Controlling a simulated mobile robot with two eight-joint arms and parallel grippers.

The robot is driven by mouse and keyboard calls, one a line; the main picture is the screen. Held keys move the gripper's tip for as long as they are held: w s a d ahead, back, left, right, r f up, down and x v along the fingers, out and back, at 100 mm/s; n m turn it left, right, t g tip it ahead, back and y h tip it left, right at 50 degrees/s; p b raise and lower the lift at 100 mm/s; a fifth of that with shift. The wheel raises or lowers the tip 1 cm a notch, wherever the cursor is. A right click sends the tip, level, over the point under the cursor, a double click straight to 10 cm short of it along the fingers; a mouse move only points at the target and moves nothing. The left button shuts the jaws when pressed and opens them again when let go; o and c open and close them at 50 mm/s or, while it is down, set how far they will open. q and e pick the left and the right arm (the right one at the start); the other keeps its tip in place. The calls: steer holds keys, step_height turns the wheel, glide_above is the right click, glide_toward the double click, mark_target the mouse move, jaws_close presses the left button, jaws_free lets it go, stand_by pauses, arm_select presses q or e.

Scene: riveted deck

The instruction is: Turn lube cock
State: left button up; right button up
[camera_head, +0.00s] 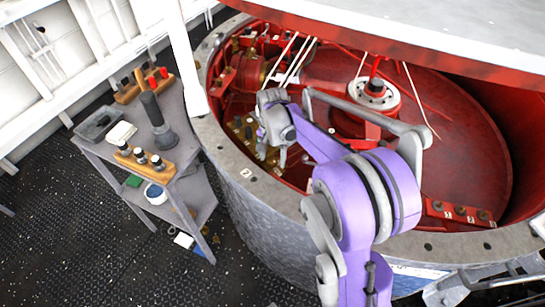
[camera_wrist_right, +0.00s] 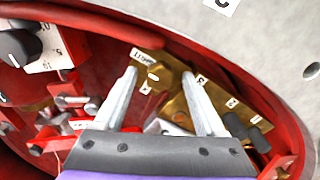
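A row of brass cocks (camera_head: 240,131) is mounted inside the red drum, near its left rim. My right gripper (camera_head: 273,156) reaches over the rim beside them, fingers pointing down. In the right wrist view, the two pale fingers of this gripper (camera_wrist_right: 160,77) are apart. A brass cock with a small hexagonal middle (camera_wrist_right: 155,76) shows between them, with a white label (camera_wrist_right: 147,58) at its upper edge. Whether either finger touches the brass is not clear. The labels are too small to read surely, so I cannot tell which one is the lube cock. My left gripper is not in view.
The drum's grey rim (camera_head: 235,178) curves close around the cocks. A black knob on a white dial (camera_wrist_right: 18,47) and red brackets sit near the gripper. A grey shelf cart (camera_head: 182,118) with tools stands left of the drum. A white slab overhangs the drum's far side.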

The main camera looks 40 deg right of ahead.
mark_target(272, 160)
steer(key=shift+r, duration=0.1)
step_height(272, 160, up, 11)
steer(key=p, duration=0.1)
stand_by(0.5)
stand_by(0.4)
steer(key=s+a+f+n+t+p, duration=0.3)
steer(key=s+a+n, duration=0.9)
steer(key=s+a, duration=0.5)
steer(key=shift+s+a+n+t+p, duration=0.4)
steer(key=shift+t+p, duration=0.5)
steer(key=shift+t, duration=0.3)
